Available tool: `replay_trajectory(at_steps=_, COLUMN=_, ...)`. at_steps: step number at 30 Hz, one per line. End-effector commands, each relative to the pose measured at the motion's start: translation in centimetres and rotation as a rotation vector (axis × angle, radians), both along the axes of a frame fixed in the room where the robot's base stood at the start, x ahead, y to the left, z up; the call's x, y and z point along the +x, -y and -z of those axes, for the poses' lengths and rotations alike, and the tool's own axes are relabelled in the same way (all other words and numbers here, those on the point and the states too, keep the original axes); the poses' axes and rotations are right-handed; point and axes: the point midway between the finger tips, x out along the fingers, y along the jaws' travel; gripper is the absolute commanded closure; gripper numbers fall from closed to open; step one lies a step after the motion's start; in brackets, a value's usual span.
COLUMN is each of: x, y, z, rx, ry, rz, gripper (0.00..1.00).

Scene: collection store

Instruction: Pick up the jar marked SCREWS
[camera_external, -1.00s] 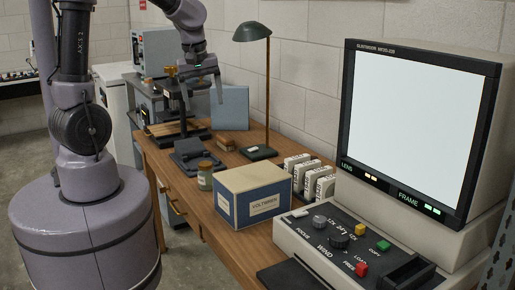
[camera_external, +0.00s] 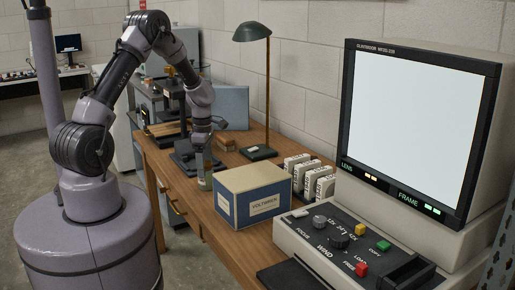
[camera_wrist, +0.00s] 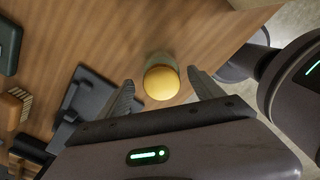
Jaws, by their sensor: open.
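A small jar (camera_external: 205,182) with a pale label stands on the wooden desk, just left of the blue and cream box; I cannot read its label at this size. In the wrist view the jar's round yellow-brown lid (camera_wrist: 161,83) shows from above, between and slightly beyond the two fingers. My gripper (camera_external: 203,162) is at the jar's top in the outside view, pointing down. In the wrist view my gripper (camera_wrist: 160,88) is open, with a finger on each side of the lid and gaps between. The jar's upper part is hidden behind the gripper in the outside view.
The blue and cream box (camera_external: 253,196) stands close to the jar's right. A dark device (camera_external: 184,153) lies behind the jar. A green lamp (camera_external: 258,152), several white boxes (camera_external: 319,182) and a large screen unit (camera_external: 418,130) stand further right. Bare desk (camera_wrist: 105,40) shows around the jar.

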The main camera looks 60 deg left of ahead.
Motion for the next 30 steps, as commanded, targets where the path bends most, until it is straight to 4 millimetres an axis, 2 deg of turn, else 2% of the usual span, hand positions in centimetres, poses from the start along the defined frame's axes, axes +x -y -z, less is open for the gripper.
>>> replay_trajectory(at_steps=1, x=0.0, y=0.2, z=1.5, rx=-0.002, ry=-0.001, rz=0.001, gripper=0.24)
replay_trajectory(at_steps=5, x=0.0, y=0.5, z=4.1, rx=0.000, ry=-0.001, rz=0.000, gripper=0.24)
replay_trajectory(at_steps=11, x=0.0, y=0.4, z=4.1, rx=0.001, ry=0.001, rz=0.001, gripper=0.24)
replay_trajectory(at_steps=14, x=0.0, y=0.4, z=4.0, rx=0.001, ry=0.001, rz=0.001, gripper=0.39)
replay_trajectory(at_steps=21, x=0.1, y=0.4, z=4.0, rx=0.001, ry=0.001, rz=0.001, gripper=0.86)
replay_trajectory(at_steps=23, x=0.1, y=0.4, z=4.0, rx=0.001, ry=0.001, rz=0.001, gripper=0.97)
replay_trajectory(at_steps=30, x=0.1, y=0.4, z=3.9, rx=0.001, ry=0.001, rz=0.001, gripper=0.97)
